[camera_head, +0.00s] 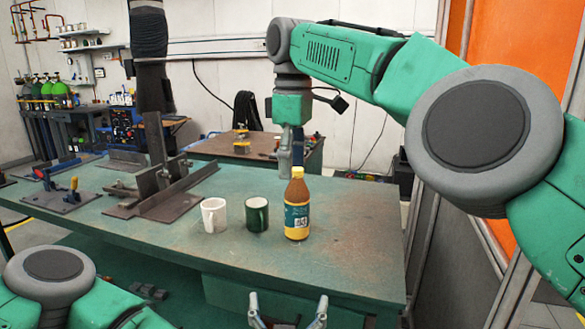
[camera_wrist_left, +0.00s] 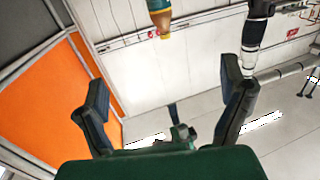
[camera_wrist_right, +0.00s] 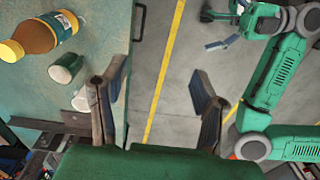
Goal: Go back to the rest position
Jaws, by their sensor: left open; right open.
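My left gripper (camera_head: 288,308) is open and empty at the bottom of the head view, in front of the green table's near edge. Its two spread fingers also show in the left wrist view (camera_wrist_left: 165,90), with nothing between them. My right gripper (camera_head: 291,155) points down in the head view, above and behind the bottle's cap as seen there. In the right wrist view its fingers (camera_wrist_right: 160,88) are apart and empty, with the table edge and floor beyond.
A yellow-brown bottle (camera_head: 297,215), a dark green mug (camera_head: 257,215) and a white mug (camera_head: 214,216) stand upright on the green table (camera_head: 350,255). Metal fixtures (camera_head: 160,195) stand left of them. The table's right part is clear.

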